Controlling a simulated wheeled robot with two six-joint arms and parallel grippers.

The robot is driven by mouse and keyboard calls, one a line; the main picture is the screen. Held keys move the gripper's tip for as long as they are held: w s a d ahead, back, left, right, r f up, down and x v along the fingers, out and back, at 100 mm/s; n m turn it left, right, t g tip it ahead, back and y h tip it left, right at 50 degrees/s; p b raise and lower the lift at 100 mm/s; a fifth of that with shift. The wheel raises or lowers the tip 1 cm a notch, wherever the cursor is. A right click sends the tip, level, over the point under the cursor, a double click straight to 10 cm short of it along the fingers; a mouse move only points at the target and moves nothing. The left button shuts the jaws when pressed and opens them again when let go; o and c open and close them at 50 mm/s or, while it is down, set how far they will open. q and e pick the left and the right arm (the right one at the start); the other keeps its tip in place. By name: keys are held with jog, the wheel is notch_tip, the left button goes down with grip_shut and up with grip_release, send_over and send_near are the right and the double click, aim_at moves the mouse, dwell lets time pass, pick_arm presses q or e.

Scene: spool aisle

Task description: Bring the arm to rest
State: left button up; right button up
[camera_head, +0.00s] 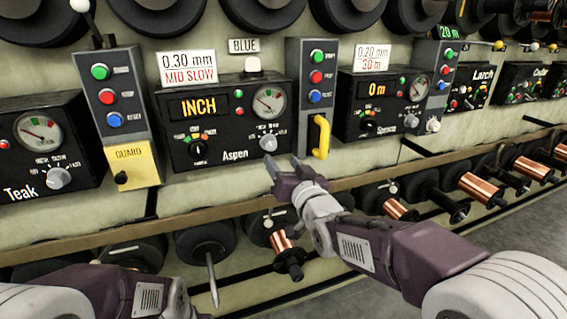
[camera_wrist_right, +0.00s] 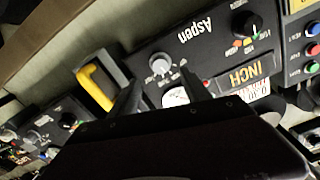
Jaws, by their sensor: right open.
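My right gripper (camera_head: 285,166) is open and empty in front of the lower right of the Aspen panel (camera_head: 225,125). It is near the panel's silver knob (camera_head: 268,142) and left of a yellow handle (camera_head: 321,136); I cannot tell from the head view whether it touches anything. In the right wrist view its two dark fingers (camera_wrist_right: 165,95) stand apart, with the silver knob (camera_wrist_right: 160,65) and a round gauge showing between them. The Aspen display reads INCH (camera_head: 199,106). My left arm shows at the lower left of the head view, but its gripper jaws are not clearly visible.
Copper spools (camera_head: 281,241) on spindles stick out below a brown rail (camera_head: 95,236). A yellow guard box (camera_head: 133,166) and the Teak panel (camera_head: 48,145) are on the left, the Spruce panel (camera_head: 380,105) on the right. Grey floor (camera_head: 500,235) is clear at the lower right.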

jog(key=d+f+m+g+h+p, duration=0.1)
jog(key=d+f+m+h+p, duration=0.15)
jog(key=d, duration=0.55)
jog(key=s+d+f+g+h+p, duration=0.1)
jog(key=s+d+f+g, duration=0.2)
jog(key=f, duration=0.3)
jog(key=s+d+f+g+h, duration=0.1)
jog(key=s+d+f+g, duration=0.15)
jog(key=f, duration=0.35)
jog(key=s+d+f+n+g, duration=0.1)
jog(key=s+f+g, duration=0.5)
jog(key=s, duration=0.5)
jog(key=s+d+f+n+g, duration=0.1)
jog(key=s+f+g, duration=0.3)
jog(key=s+f, duration=0.55)
notch_tip(320, 180, up, 40)
jog(key=p, duration=3.8)
jog(key=shift+s+a+h, duration=0.25)
jog(key=shift+h, duration=0.2)
